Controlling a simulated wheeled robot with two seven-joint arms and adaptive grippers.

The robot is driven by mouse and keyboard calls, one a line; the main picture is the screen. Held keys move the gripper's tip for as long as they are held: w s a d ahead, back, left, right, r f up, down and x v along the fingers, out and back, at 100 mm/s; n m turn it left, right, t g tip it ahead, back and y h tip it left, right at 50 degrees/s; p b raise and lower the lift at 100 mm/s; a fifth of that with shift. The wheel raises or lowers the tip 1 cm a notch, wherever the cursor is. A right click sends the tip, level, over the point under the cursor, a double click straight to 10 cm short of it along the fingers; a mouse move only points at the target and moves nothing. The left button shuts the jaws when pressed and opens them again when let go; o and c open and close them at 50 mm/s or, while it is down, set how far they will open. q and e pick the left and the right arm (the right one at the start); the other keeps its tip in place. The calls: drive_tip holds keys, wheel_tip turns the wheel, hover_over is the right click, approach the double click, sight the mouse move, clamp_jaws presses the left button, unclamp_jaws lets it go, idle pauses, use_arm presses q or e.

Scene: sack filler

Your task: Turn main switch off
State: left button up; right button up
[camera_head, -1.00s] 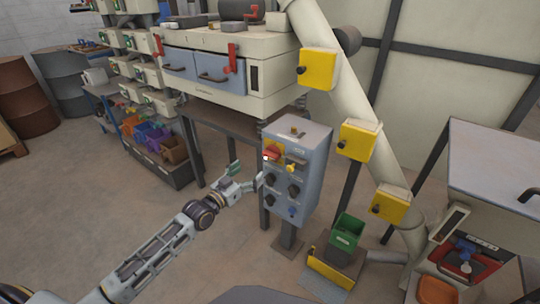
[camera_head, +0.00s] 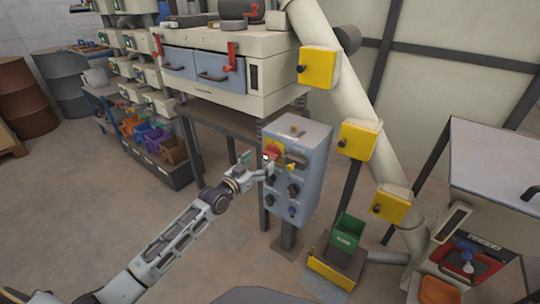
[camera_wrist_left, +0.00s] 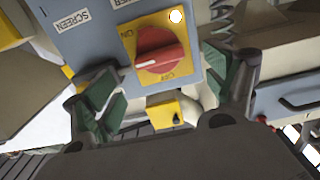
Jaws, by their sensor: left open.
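The main switch is a red rotary knob (camera_wrist_left: 160,48) on a yellow plate (camera_wrist_left: 184,28), seen large in the left wrist view. A white mark shows at the knob's left end. One label reads ON at the plate's left; another sits below the knob. In the head view the red knob (camera_head: 273,149) is at the top of a blue-grey control box (camera_head: 312,155). My left gripper (camera_head: 257,167) is open at the box's front left. In the wrist view its green-padded fingers (camera_wrist_left: 160,80) stand apart on either side of the knob, with no visible contact. My right gripper is out of view.
Dark knobs (camera_head: 293,190) and a blue button (camera_head: 292,211) sit lower on the box. A large cream machine (camera_head: 285,85) stands behind it.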

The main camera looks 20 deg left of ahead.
sight(268, 155)
use_arm(q)
drive_tip(key=shift+w+d, duration=0.25)
drive_tip(key=shift+w, duration=0.45)
drive_tip(key=shift+b+x, duration=0.5)
drive_tip(key=shift+x, duration=1.4)
drive_tip(key=shift+w+d, duration=0.2)
drive_tip(key=shift+w, duration=0.45)
drive_tip(key=shift+w+d, duration=0.1)
drive_tip(key=shift+w, duration=0.05)
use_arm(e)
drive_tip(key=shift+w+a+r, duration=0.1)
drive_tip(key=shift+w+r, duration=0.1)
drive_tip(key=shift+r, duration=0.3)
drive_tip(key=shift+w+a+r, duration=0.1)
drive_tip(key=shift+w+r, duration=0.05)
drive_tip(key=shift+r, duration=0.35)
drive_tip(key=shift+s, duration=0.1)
use_arm(q)
drive_tip(key=c, duration=1)
